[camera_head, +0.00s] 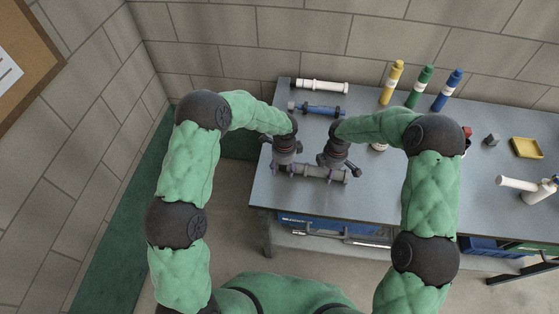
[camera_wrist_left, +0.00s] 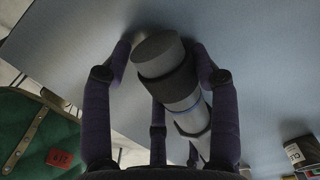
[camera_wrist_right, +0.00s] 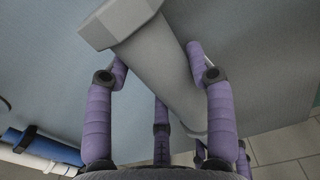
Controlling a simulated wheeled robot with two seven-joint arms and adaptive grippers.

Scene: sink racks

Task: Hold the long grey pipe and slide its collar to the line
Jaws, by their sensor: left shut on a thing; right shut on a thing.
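The long grey pipe (camera_head: 314,172) lies level at the table's front left, under both my grippers. In the left wrist view a dark collar (camera_wrist_left: 168,82) sits around the pipe near its plain round end (camera_wrist_left: 158,48). A thin blue line (camera_wrist_left: 190,108) rings the pipe farther along, apart from the collar. My left gripper (camera_head: 283,160) is shut with its fingers either side of the collar. My right gripper (camera_head: 335,160) is shut on the pipe near its angular end (camera_wrist_right: 118,20). The fingers partly hide the pipe.
A blue pipe (camera_head: 318,109) and a white pipe (camera_head: 320,86) lie behind on the table (camera_head: 390,185). Yellow (camera_head: 392,83), green (camera_head: 419,87) and blue (camera_head: 447,91) bottles stand at the back. A yellow tray (camera_head: 526,148) is at the right. Blue bins sit below.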

